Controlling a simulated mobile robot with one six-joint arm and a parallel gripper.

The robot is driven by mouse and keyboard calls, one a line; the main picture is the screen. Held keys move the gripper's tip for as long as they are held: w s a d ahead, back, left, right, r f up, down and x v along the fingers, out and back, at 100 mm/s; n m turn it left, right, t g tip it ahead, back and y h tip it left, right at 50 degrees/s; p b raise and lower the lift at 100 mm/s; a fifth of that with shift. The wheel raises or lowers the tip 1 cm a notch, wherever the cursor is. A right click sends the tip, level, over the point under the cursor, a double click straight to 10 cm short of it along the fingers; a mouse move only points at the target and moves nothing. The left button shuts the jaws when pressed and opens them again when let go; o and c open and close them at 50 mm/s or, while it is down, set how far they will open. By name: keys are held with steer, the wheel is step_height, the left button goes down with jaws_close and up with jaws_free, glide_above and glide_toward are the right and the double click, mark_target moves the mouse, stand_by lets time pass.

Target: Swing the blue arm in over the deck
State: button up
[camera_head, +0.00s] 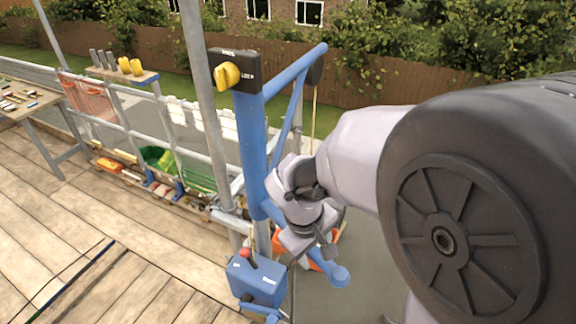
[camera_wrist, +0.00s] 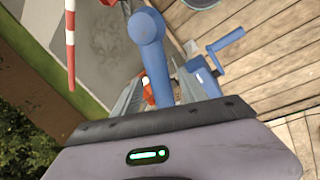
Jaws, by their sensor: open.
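A blue hoist post (camera_head: 252,140) stands at the deck edge. Its blue arm (camera_head: 297,70) slants up to the right from the post top, out past the deck, with a brace below it. A black box at the top carries a yellow knob (camera_head: 226,75). A blue round-ended bar (camera_head: 340,275) sticks out low on the post; it also shows in the wrist view (camera_wrist: 150,50). My gripper (camera_head: 322,255) is beside this bar. In the wrist view, the open fingers of my gripper (camera_wrist: 160,92) stand on either side of the bar; contact cannot be told.
A blue winch box (camera_head: 257,278) with a red-knobbed lever sits at the post's foot; its crank (camera_wrist: 226,42) shows in the wrist view. A grey scaffold pole (camera_head: 203,100) stands beside the post. Guard rails and a workbench (camera_head: 28,98) are left. Bare planks (camera_head: 60,225) fill the lower left.

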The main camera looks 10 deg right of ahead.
steer(key=shift+c, duration=0.4)
jaws_close()
stand_by(1.1)
